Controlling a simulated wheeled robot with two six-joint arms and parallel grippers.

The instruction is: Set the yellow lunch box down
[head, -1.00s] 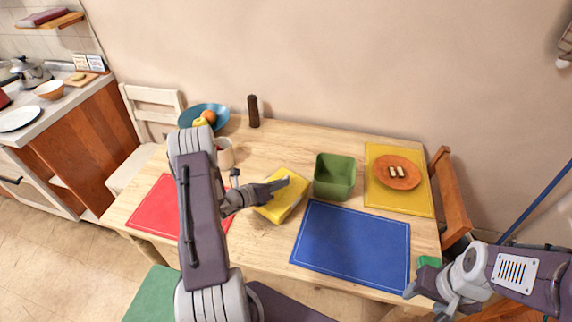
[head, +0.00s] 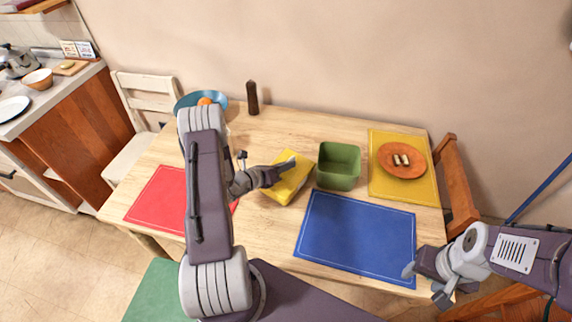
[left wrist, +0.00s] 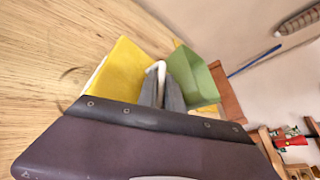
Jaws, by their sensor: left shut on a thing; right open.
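The yellow lunch box (head: 293,186) is over the wooden table (head: 262,232), left of the green bin (head: 339,166) and behind the blue mat's left corner. My left gripper (head: 282,169) is shut on it from above. In the left wrist view the yellow lunch box (left wrist: 124,70) lies beside the fingers, with a pale curved handle (left wrist: 157,68) between them. I cannot tell whether its underside touches the table. My right gripper (head: 423,284) is open and empty off the table's front right corner.
A blue mat (head: 355,238) lies bare at the front. A red mat (head: 158,199) is at left, partly behind my arm. A yellow mat (head: 405,188) holds an orange plate (head: 388,168). A dark pepper mill (head: 252,98) and a blue bowl (head: 215,103) stand at the back.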

